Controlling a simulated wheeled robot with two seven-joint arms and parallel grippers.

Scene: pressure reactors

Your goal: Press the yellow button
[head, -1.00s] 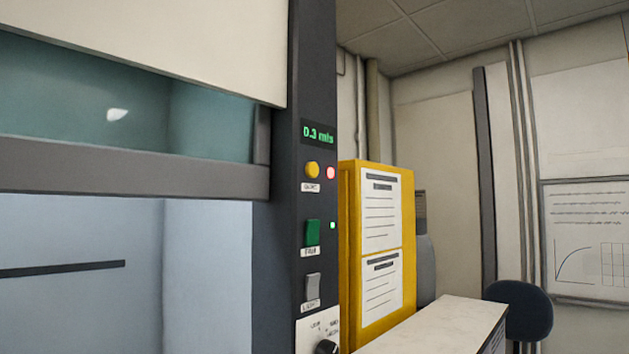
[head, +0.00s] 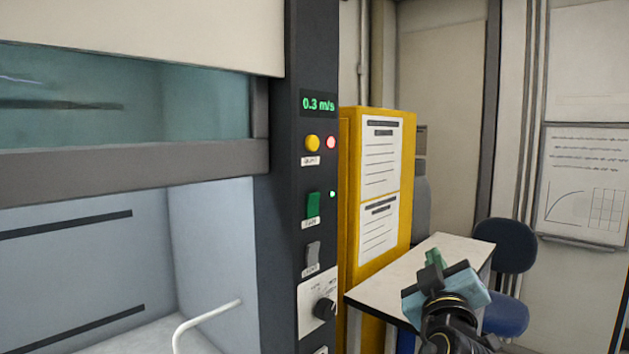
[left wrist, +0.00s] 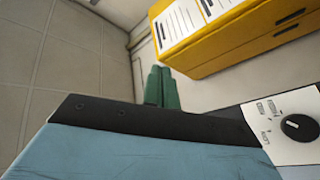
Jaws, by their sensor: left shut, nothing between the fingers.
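The round yellow button (head: 313,144) sits on the dark control column of the fume hood, under a green display reading 0.3 m/s. A lit red lamp (head: 331,142) is just to its right and a small label is below it. My left gripper (head: 433,258) shows at the lower right of the head view, below and to the right of the button and apart from it. Its green fingers (left wrist: 162,88) are together and empty in the left wrist view. The button does not show in the left wrist view. My right gripper is not in view.
A green switch (head: 313,206), a grey switch (head: 312,255) and a black knob (head: 324,308) lie lower on the column. A yellow cabinet (head: 349,200) stands to the right. Behind my gripper are a white-topped bench (head: 400,285) and a blue chair (head: 505,246).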

